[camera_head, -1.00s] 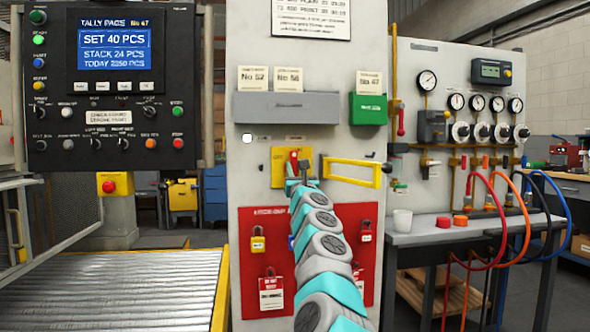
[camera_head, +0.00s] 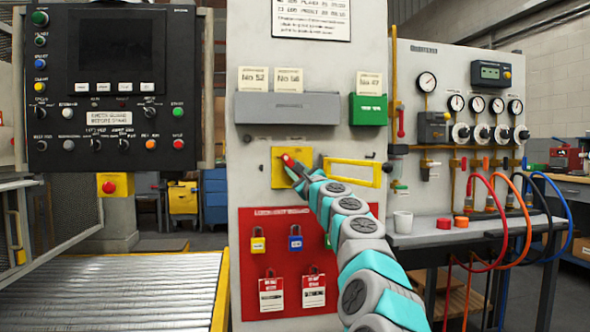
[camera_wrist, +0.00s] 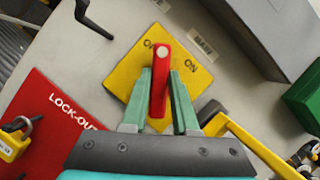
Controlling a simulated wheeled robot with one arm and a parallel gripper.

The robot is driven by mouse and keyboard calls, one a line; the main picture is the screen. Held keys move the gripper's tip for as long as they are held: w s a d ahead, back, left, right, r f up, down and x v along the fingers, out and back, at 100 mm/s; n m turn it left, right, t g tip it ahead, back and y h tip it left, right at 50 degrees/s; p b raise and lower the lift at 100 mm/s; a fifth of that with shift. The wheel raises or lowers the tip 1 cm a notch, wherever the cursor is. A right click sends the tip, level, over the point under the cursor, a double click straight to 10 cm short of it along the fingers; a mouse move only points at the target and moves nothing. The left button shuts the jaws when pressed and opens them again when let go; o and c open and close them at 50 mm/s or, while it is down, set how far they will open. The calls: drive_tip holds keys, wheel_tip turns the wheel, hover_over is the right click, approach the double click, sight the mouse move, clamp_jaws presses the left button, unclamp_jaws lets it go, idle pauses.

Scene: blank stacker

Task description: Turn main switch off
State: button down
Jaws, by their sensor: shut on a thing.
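The main switch is a yellow plate (camera_head: 278,178) with a red handle (camera_head: 287,160) on the grey cabinet front. In the head view the handle leans up and to the left. In the wrist view the red handle (camera_wrist: 160,70) stands across the yellow plate (camera_wrist: 195,79), with an "ON" label to its right and a partly covered label to its left. My gripper (camera_wrist: 160,82) has a green finger on each side of the handle and is shut on it. In the head view my gripper (camera_head: 300,172) reaches the switch from the lower right.
A yellow frame-like bar (camera_head: 352,172) sticks out just right of the switch. A red lockout board (camera_head: 270,225) with padlocks and tags lies below, and a grey bin (camera_head: 287,108) above. The control panel's screen (camera_head: 121,40) is dark.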

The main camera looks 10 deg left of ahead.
drive_tip(key=shift+a+f+n+g+y+p, duration=0.1)
drive_tip(key=shift+n+g+p, duration=0.65)
drive_tip(key=shift+n, duration=1.15)
drive_tip(key=shift+r+n+g+y+p, duration=0.1)
drive_tip(key=shift+n+g+p, duration=0.7)
drive_tip(key=shift+n, duration=1.1)
drive_tip(key=shift+a+f+n+g+y+p, duration=0.1)
drive_tip(key=shift+n+g+p, duration=0.65)
drive_tip(key=shift+n, duration=1.15)
drive_tip(key=c, duration=0.7)
unclamp_jaws()
drive_tip(key=shift+d, duration=0.1)
drive_tip(key=shift+b+v, duration=1.15)
drive_tip(key=shift+v, duration=2.75)
